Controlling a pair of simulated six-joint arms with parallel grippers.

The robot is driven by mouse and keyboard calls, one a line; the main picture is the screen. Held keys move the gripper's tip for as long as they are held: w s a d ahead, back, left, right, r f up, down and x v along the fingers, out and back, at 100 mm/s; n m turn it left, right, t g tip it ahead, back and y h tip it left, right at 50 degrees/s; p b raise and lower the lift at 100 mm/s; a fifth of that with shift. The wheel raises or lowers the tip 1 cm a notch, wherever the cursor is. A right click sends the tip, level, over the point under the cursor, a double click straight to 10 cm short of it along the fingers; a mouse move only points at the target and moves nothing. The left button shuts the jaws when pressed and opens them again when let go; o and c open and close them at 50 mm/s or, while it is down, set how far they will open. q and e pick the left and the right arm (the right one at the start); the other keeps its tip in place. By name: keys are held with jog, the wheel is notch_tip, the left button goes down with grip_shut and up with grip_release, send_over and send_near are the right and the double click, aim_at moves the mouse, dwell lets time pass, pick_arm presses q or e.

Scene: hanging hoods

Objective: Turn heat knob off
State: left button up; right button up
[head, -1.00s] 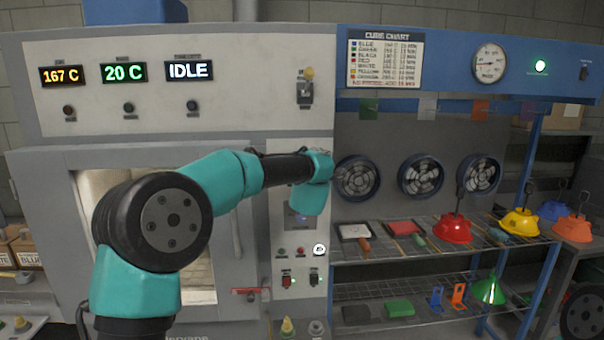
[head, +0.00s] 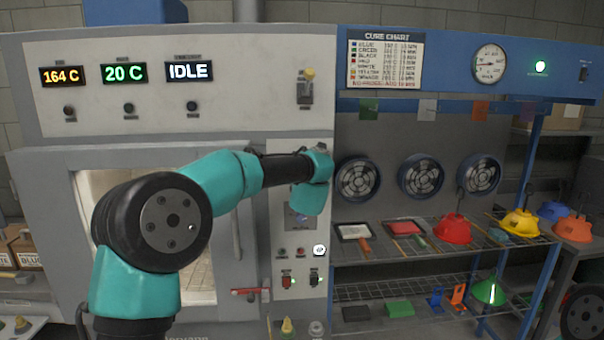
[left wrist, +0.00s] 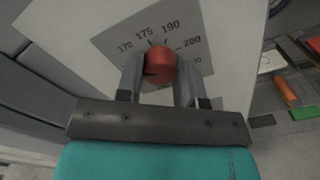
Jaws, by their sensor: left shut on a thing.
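The red heat knob (left wrist: 161,62) shows in the left wrist view on a grey dial plate (left wrist: 120,38) marked 170, 175, 190 and 200. My left gripper (left wrist: 160,76) has a finger on each side of the knob and is shut on it. In the head view my left wrist covers the knob; part of the dial plate (head: 299,221) shows below it. The orange readout (head: 61,76) shows 164 C, the green readout (head: 124,72) 20 C, and the white one (head: 189,72) IDLE. My right gripper is not in view.
The oven door (head: 50,215) with its window is behind my left arm. Small buttons and two switches (head: 300,281) sit below the dial. To the right, a wire rack (head: 390,290) holds coloured hoods, including a red hood (head: 453,229). Three fans (head: 421,177) are above it.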

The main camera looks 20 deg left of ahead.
pick_arm(q)
jog(key=n, duration=1.1)
dwell(0.6)
jog(key=o, duration=0.9)
jog(key=shift+a, duration=0.1)
jog(key=v, duration=1.7)
jog(key=shift+s, duration=0.25)
